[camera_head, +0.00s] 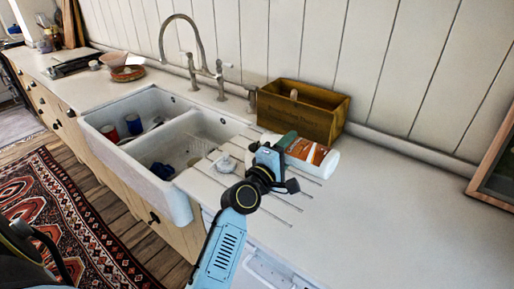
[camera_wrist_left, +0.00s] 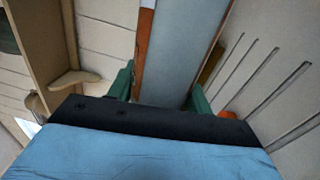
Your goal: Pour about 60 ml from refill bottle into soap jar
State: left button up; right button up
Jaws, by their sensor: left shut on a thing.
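The refill bottle (camera_head: 313,156), white with an orange-brown label, lies nearly on its side in my left gripper (camera_head: 280,149), over the ribbed drainboard. Its white end points right. In the left wrist view the green fingers of the gripper (camera_wrist_left: 162,92) sit on both sides of the pale bottle body (camera_wrist_left: 183,50). A small clear and whitish object (camera_head: 226,163), possibly the soap jar, stands on the drainboard left of the gripper. It is too small to identify surely. No liquid stream shows. My right gripper is not in view.
A wooden box (camera_head: 313,119) stands behind the bottle against the wall. The double white sink (camera_head: 139,104) holds a red cup (camera_head: 112,133) and a blue cup (camera_head: 134,124). A tall tap (camera_head: 204,45) rises behind it. The counter at right (camera_head: 400,215) is clear; a framed item (camera_head: 497,165) leans there.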

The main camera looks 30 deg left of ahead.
pick_arm(q)
jog(key=shift+r+n+p, duration=0.25)
jog(key=shift+n+p, duration=0.05)
notch_tip(320, 180, down, 3)
jog(key=m+b, duration=0.4)
jog(key=b, duration=0.2)
jog(key=shift+f+h, duration=0.1)
jog(key=shift+h, duration=0.3)
jog(key=shift+r+m, duration=0.2)
jog(key=shift+m, duration=0.5)
jog(key=shift+r, duration=0.2)
jog(key=shift+f, duration=0.1)
